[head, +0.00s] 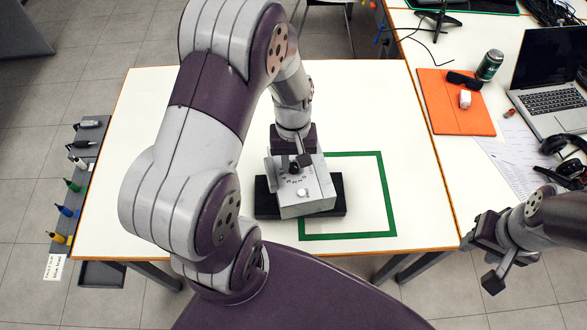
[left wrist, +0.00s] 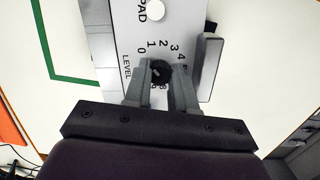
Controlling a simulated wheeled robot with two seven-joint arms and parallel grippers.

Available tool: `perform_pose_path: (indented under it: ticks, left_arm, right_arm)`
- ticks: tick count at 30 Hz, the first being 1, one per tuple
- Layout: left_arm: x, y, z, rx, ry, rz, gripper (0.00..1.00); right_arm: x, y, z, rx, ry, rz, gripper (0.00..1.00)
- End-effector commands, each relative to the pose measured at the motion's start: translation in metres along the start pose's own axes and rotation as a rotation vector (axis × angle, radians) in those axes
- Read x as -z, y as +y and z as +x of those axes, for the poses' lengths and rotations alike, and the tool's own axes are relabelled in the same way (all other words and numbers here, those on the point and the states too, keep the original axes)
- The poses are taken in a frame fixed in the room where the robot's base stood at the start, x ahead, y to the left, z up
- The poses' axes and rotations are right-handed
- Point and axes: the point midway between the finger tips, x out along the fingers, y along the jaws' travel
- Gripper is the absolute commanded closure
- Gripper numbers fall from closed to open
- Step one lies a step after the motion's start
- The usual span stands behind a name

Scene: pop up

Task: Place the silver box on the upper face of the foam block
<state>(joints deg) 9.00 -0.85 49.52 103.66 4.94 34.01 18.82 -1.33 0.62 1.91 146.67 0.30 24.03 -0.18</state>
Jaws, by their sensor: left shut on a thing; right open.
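The silver box (head: 318,200) has a dial marked LEVEL, a white button and a grey side handle. It also shows in the left wrist view (left wrist: 130,45). The black foam block (head: 337,192) is on the white table, with its ends showing left and right of the box. The box overlaps the block's middle; I cannot tell whether it rests on it or hangs just above. My left gripper (head: 295,166) is shut on the box's black dial knob (left wrist: 160,72). My right gripper (head: 487,262) is open and empty, right of the table's front corner.
A green square outline (head: 387,195) marks the white table (head: 375,100) around the block's right side. Several tools and bottles stand on a grey rack (head: 80,190) at the left. A second table at the right holds an orange folder (head: 455,115), a can (head: 489,65) and a laptop (head: 550,100).

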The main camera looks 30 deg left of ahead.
Motion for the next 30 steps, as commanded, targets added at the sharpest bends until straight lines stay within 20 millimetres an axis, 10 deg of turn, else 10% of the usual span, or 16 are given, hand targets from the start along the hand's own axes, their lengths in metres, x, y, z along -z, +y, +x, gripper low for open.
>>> perform_pose_path:
  ticks: [6, 17, 18, 19, 30]
  left_arm:
    - [0.004, -0.001, 0.035, 0.002, -0.003, 0.002, 1.00]
    - [0.004, -0.001, 0.041, 0.001, -0.001, 0.001, 1.00]
    - [0.004, -0.001, 0.040, 0.002, -0.002, 0.001, 0.62]
    - [0.004, -0.001, 0.040, 0.002, -0.002, 0.001, 0.52]
    - [0.004, 0.000, 0.032, 0.000, 0.001, 0.001, 0.49]
  right_arm:
    - [0.000, 0.000, -0.001, 0.000, 0.000, 0.000, 0.57]
    - [0.000, 0.000, 0.001, 0.000, 0.000, 0.000, 0.57]
    - [0.000, 0.000, 0.001, 0.000, 0.000, 0.000, 0.57]
    - [0.000, 0.000, 0.001, 0.000, 0.000, 0.000, 0.57]
    - [0.000, 0.000, -0.001, 0.000, 0.000, 0.000, 0.57]
